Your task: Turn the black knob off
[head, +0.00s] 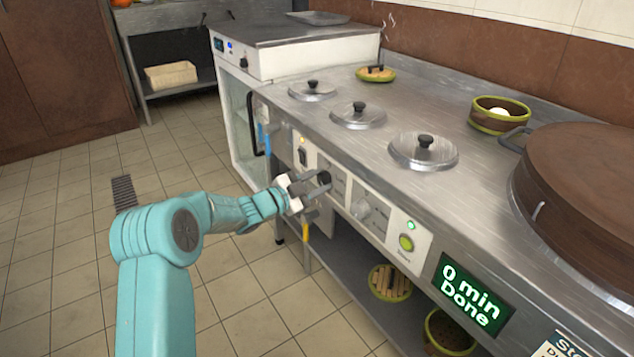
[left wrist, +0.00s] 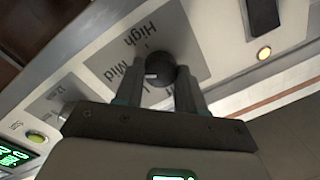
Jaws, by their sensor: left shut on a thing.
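The black knob (head: 323,178) sits on the front control panel of the steel counter. My left gripper (head: 305,191) is at the panel, shut on the knob. In the left wrist view the black knob (left wrist: 159,67) is between the two fingers of my left gripper (left wrist: 160,90). Its white mark faces down and a little left in that view. The labels "High" and "Mid" show beside it, and a lower label is partly hidden by the gripper. My right gripper is not in view.
A grey knob (head: 361,208) and a green button (head: 406,243) are farther right on the panel. A green display (head: 470,293) reads "0 min Done". Lidded pots (head: 423,152) are set in the counter.

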